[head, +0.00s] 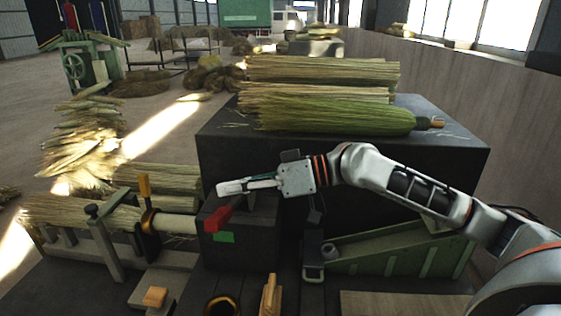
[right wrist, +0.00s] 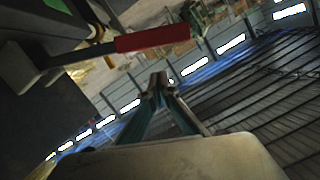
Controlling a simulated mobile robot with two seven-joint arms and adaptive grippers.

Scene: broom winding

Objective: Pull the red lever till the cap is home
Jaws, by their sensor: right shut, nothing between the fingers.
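The red lever (head: 217,217) sticks out from a dark box with a green patch, low and left of centre in the head view. It also shows in the right wrist view (right wrist: 152,39), its red grip on a dark rod. My right gripper (head: 222,188) is just above the lever in the head view, fingers pointing left. In the right wrist view its fingertips (right wrist: 158,80) are together and empty, apart from the red grip. I cannot make out which part is the cap. My left gripper is not in view.
Left of the dark box, a pale cylinder (head: 179,224) and a straw bundle lie in a stand with a yellow-handled clamp (head: 146,190). Behind, brooms (head: 340,115) lie on a dark block (head: 400,150). A green tray (head: 400,252) is at the right, below my arm.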

